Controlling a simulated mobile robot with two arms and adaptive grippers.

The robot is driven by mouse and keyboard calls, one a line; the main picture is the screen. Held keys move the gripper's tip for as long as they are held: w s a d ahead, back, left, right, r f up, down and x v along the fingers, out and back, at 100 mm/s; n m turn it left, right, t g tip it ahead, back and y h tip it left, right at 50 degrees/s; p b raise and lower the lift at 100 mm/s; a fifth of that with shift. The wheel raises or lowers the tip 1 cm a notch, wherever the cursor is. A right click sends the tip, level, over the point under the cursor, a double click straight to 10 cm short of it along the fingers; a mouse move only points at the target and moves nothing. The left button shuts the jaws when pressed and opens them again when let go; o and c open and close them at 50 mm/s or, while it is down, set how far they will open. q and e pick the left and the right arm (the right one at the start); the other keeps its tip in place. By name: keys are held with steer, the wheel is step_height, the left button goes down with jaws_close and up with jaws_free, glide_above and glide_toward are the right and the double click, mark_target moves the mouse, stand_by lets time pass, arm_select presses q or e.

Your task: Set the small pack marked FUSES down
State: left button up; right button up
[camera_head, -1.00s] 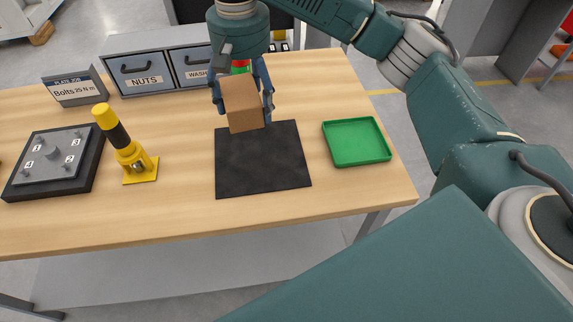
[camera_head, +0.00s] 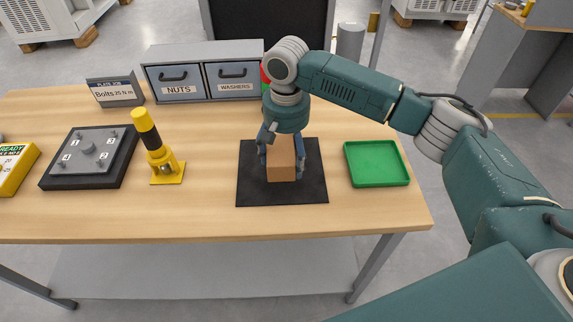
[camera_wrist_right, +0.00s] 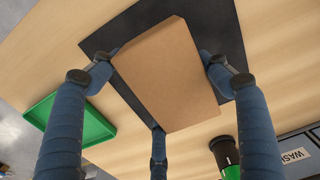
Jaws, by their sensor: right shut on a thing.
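A small brown cardboard pack (camera_head: 283,166) is held in my right gripper (camera_head: 281,158), upright over the black mat (camera_head: 255,192). No FUSES marking shows on the faces I see. In the right wrist view the pack (camera_wrist_right: 168,75) sits between the fingers of the gripper (camera_wrist_right: 160,85), with the mat (camera_wrist_right: 222,35) behind it. The pack is at or just above the mat; I cannot tell whether it touches. My left gripper is not in view.
A green tray (camera_head: 376,163) lies right of the mat. A yellow and black tool (camera_head: 157,148) stands to the left, beside a dark plate fixture (camera_head: 91,157). NUTS and WASHERS drawers (camera_head: 205,75) stand behind. Bare tabletop (camera_head: 211,170) shows left of the mat.

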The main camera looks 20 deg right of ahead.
steer(key=shift+f, duration=0.35)
step_height(320, 180, down, 4)
steer(key=shift+r+p, duration=0.25)
steer(key=shift+p, duration=0.1)
steer(key=shift+f, duration=0.2)
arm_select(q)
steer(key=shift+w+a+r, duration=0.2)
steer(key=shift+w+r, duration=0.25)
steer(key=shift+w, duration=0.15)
arm_select(e)
steer(key=o, duration=1.3)
steer(key=shift+f, duration=0.1)
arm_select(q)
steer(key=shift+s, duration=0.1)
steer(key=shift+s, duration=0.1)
